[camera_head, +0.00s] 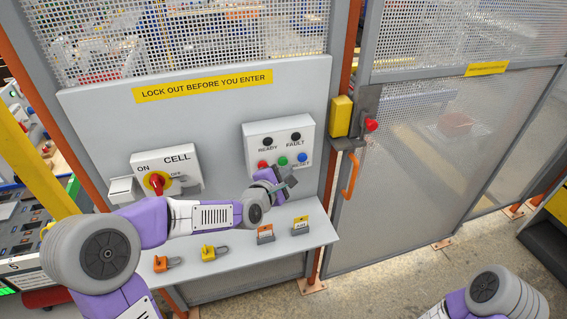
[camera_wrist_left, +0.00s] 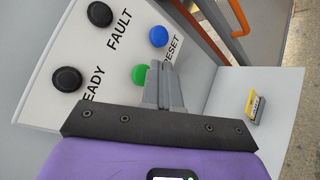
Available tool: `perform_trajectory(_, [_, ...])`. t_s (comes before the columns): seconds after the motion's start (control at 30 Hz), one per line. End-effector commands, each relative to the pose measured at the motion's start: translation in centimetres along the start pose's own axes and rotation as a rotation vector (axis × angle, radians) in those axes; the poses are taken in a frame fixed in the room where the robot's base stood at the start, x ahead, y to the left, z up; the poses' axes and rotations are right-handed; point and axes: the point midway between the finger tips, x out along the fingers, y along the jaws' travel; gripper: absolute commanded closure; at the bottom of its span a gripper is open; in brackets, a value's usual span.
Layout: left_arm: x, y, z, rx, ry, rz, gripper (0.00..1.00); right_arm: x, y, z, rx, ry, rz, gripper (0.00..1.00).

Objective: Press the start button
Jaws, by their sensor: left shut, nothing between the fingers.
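The white button box (camera_head: 305,130) on the grey panel carries a green button (camera_head: 282,160) between a red button (camera_head: 262,164) and a blue button (camera_head: 302,157) marked RESET. The label of the green button is hidden. My left gripper (camera_head: 289,181) is shut and empty, just below the box. In the left wrist view the closed fingertips (camera_wrist_left: 161,66) lie just beside the green button (camera_wrist_left: 139,74), with the blue button (camera_wrist_left: 158,36) beyond them. I cannot tell whether they touch the box. My right gripper is out of view.
Dark READY (camera_head: 268,143) and FAULT (camera_head: 296,136) lamps sit above the buttons. A red-yellow CELL switch (camera_head: 156,182) is at left. Padlocks (camera_head: 208,253) and tags lie on the shelf (camera_head: 240,262) below. An orange door handle (camera_head: 350,175) is at right.

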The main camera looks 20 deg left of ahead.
Motion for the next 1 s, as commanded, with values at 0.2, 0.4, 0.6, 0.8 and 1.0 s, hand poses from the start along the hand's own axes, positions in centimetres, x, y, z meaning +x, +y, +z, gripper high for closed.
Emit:
perform_trajectory(0.2, [0.49,0.25,-0.43,0.0,0.0,0.001,1.0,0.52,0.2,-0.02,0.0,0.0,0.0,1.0])
perform_trajectory(0.4, [0.59,0.41,-0.44,0.0,0.0,0.0,1.0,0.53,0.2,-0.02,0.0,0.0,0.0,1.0])
perform_trajectory(0.6, [0.59,0.42,-0.44,0.0,0.0,0.0,1.0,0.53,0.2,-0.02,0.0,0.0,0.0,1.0])
perform_trajectory(0.8, [0.72,0.49,-0.54,0.0,0.0,0.0,1.0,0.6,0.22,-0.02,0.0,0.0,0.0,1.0])
perform_trajectory(1.0, [0.89,0.62,-0.67,-0.001,0.0,0.0,1.0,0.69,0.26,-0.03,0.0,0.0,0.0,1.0])
